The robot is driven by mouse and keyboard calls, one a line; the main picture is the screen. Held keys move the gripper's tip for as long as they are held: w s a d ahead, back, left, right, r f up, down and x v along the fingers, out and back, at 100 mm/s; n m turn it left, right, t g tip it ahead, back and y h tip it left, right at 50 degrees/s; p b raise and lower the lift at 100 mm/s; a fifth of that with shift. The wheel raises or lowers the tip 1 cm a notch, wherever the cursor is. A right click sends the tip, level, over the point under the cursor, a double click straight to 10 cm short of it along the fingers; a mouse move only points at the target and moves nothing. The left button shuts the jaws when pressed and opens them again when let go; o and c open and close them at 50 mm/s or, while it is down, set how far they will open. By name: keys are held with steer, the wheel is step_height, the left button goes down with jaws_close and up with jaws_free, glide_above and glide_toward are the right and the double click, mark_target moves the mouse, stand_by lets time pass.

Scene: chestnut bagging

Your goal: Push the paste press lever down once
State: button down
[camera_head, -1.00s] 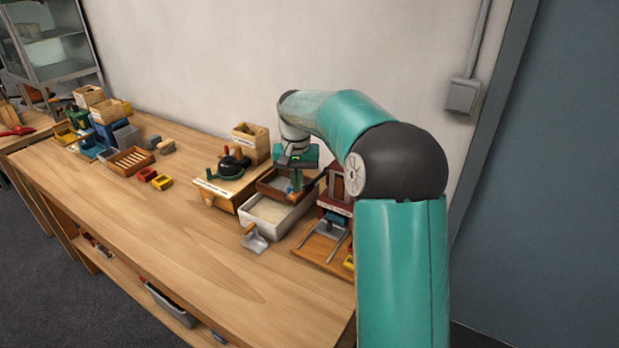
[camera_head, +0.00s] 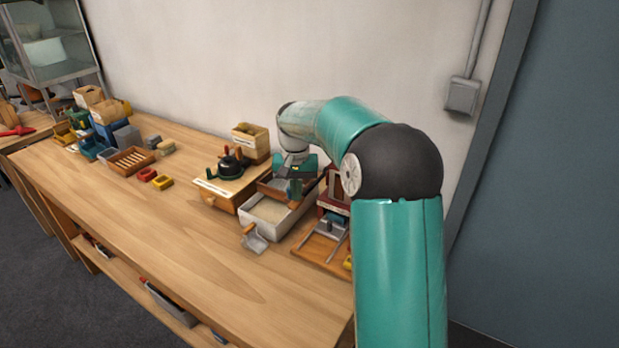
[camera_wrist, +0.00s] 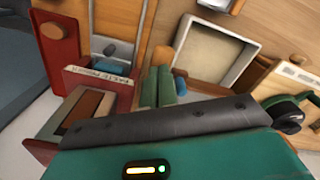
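The red-framed press (camera_head: 326,201) stands on a wooden board at the table's right end, partly hidden by my arm. In the wrist view its red body (camera_wrist: 58,50) is at upper left, beside a pale lettered label (camera_wrist: 98,82). I cannot clearly make out its lever. My gripper (camera_head: 295,190) hangs left of the press, over the tray area. In the wrist view its two teal fingers (camera_wrist: 158,88) are side by side with no clear gap. They look shut and empty, to the right of the label and apart from the press body.
A white tray (camera_head: 245,217) of pale material and a small scoop (camera_head: 255,240) lie left of the press. A black pan-like device on a wooden box (camera_head: 222,194) stands farther left. The table's front middle (camera_head: 180,235) is clear; a wall is behind.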

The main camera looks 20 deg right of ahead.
steer(key=shift+f, duration=0.1)
steer(key=shift+s+a+f, duration=0.1)
steer(key=shift+a+f, duration=0.05)
steer(key=shift+f, duration=0.9)
steer(key=shift+f, duration=0.25)
steer(key=r, duration=0.9)
steer(key=shift+w+d, duration=0.25)
steer(key=shift+d, duration=0.1)
steer(key=shift+r, duration=0.2)
steer(key=shift+r, duration=2.5)
